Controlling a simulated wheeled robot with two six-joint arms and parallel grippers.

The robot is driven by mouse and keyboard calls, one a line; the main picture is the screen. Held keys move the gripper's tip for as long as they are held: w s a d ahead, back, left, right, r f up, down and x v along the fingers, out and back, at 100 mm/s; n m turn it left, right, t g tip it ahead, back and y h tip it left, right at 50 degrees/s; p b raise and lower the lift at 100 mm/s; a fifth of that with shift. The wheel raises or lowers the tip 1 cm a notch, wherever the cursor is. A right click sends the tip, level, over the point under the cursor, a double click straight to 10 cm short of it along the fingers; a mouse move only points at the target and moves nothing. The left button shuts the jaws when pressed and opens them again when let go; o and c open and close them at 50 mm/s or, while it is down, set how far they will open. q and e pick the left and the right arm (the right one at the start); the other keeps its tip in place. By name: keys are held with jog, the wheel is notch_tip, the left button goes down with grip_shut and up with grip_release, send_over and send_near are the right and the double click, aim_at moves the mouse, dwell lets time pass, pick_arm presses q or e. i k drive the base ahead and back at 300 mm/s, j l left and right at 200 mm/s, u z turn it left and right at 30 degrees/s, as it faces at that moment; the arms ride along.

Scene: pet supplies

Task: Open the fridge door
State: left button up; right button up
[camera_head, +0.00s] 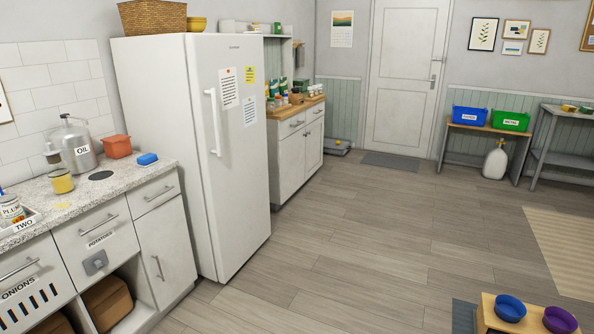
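The white fridge (160,120) stands at the left of the head view, between the speckled counter and a wooden-topped cabinet. Its door (240,180) faces right and looks shut. A white vertical handle (213,122) runs along the door's near edge. Two white sheets and a yellow note are stuck on the door's upper part. Neither of my grippers shows in the view.
The wooden floor (350,240) before the fridge is clear. A low wooden stand (492,318) with bowls is at bottom right.

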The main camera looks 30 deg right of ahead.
aim_at(224, 69)
jog(key=z, duration=0.75)
jog(key=i+l, duration=0.2)
jog(key=i, duration=0.15)
jog(key=i+l, duration=0.15)
jog(key=i, duration=0.25)
